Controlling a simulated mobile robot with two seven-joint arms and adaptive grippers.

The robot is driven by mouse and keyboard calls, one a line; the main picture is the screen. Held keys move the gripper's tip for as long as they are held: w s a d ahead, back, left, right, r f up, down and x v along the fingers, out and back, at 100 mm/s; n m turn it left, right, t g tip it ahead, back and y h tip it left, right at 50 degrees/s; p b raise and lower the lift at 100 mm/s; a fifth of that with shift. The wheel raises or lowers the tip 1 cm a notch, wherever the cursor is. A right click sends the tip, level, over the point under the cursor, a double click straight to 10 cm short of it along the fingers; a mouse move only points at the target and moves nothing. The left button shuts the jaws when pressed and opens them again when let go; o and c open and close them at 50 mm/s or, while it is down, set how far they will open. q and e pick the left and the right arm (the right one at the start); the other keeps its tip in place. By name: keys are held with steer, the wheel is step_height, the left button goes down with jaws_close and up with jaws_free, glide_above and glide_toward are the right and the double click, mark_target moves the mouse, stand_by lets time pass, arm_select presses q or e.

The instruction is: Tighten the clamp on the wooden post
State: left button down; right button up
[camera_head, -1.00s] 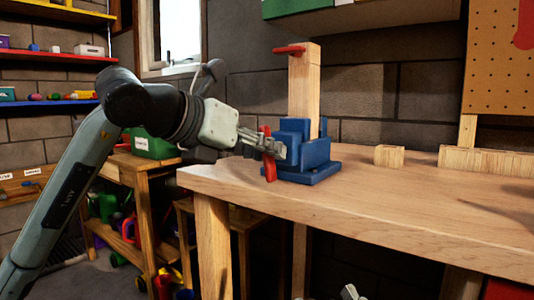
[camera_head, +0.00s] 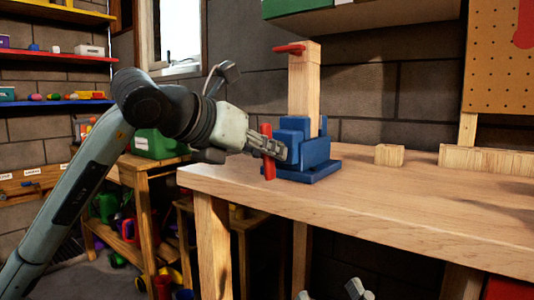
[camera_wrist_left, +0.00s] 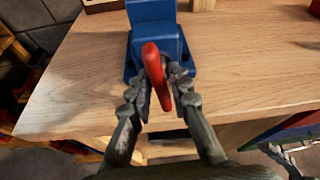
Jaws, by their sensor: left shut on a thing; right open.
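The blue clamp (camera_head: 316,153) stands on the left part of the wooden workbench. The wooden post (camera_head: 303,90) stands upright in it, with a red peg (camera_head: 289,49) near its top. The clamp's red handle (camera_head: 268,171) is on its left side, roughly upright. My left gripper (camera_head: 277,147) reaches in from the left and is shut on the red handle. In the left wrist view the handle (camera_wrist_left: 155,70) stands between the two fingers, with the blue clamp (camera_wrist_left: 155,20) behind it. My right gripper (camera_head: 350,292) is open, low at the bottom edge and mostly cut off.
The workbench (camera_head: 410,213) is clear in front of the clamp. A small wood block (camera_head: 389,156) and a longer one (camera_head: 485,162) lie to the right. A lower wooden table with a green box (camera_head: 155,145) is at left.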

arm_select(q)
steer(key=c, duration=1.6)
jaws_free()
steer(key=shift+o, duration=0.2)
steer(key=v, duration=1.2)
steer(key=shift+r, duration=0.1)
